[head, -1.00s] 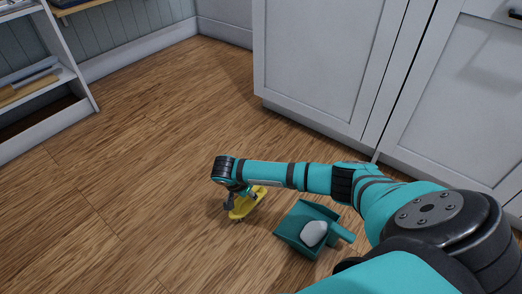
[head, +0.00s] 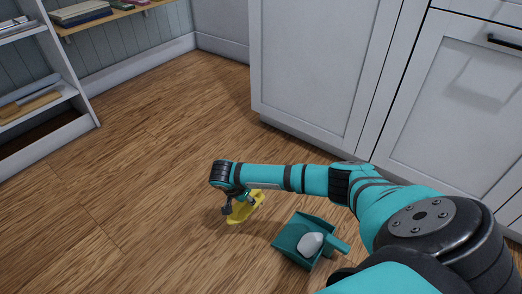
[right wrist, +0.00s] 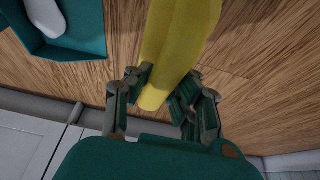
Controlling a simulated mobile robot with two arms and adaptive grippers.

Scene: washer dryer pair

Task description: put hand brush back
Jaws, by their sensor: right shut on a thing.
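The yellow hand brush (head: 246,208) is in my right gripper (head: 233,206), at the middle of the head view over the wooden floor. In the right wrist view, the brush's yellow end (right wrist: 168,75) sits between the two fingers of the right gripper (right wrist: 162,88), which is shut on it. The arm and gripper hide part of the brush in the head view. I cannot tell how far it is off the floor. My left gripper is in neither view.
A teal dustpan (head: 290,235) with a pale rounded object (head: 310,243) in it lies right of the brush. White cabinets (head: 320,75) stand at the back right. A white shelf unit (head: 78,95) stands at the left, and a wooden wall shelf (head: 105,17) is behind. The left floor is clear.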

